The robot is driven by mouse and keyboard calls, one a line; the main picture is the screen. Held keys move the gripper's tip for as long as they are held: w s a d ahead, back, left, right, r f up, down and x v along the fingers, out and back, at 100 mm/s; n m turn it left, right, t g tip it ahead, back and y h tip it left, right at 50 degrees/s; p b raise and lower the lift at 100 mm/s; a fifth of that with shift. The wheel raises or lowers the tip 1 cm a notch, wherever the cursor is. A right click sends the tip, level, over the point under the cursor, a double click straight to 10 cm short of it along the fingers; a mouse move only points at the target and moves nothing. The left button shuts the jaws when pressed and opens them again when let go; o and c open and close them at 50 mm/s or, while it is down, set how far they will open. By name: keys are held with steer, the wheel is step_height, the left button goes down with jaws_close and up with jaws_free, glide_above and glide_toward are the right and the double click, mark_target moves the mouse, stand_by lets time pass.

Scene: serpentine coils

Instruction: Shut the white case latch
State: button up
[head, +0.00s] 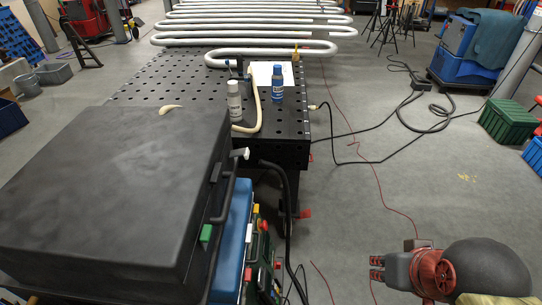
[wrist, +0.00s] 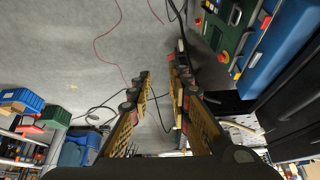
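The black case (head: 110,180) lies with its lid down at the left in the head view. The white case latch (head: 241,153) sticks out from the far end of its right side. A green latch (head: 206,234) sits on the same side, nearer to me, closer against the case. My gripper (head: 377,268) is at the lower right, over open floor and well apart from the case. In the wrist view its fingers (wrist: 160,82) stand apart with nothing between them. I cannot make out the white latch in the wrist view.
A perforated black table (head: 150,87) carries a white spray can (head: 234,102), a blue bottle (head: 278,84) and a pale hose. A dark handle runs along the case's right side. Blue equipment (head: 230,240) stands below it.

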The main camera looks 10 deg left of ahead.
steer(key=shift+a+r+p, duration=0.2)
steer(key=shift+a+p, duration=0.15)
steer(key=shift+p, duration=0.1)
steer(key=shift+c, duration=1.2)
steer(key=shift+w+d+f+g+p, duration=0.15)
steer(key=shift+w+g+p, duration=0.15)
steer(key=shift+g+p, duration=0.15)
jaws_close()
steer(key=w+a+f+m+g+y+p, duration=0.35)
steer(key=w+a+m+p, duration=0.35)
steer(key=w, duration=0.6)
steer(key=w+a+f+m+g+y+p, duration=0.35)
steer(key=w+a+p, duration=0.55)
steer(key=w, duration=0.4)
steer(key=w+a+r+m+t+y, duration=0.2)
steer(key=w+a+r+m+y, duration=0.1)
steer(key=w+m, duration=0.4)
steer(key=shift+w+a+r+y, duration=0.2)
steer(key=shift+w+a+y, duration=0.4)
steer(key=shift+a, duration=0.4)
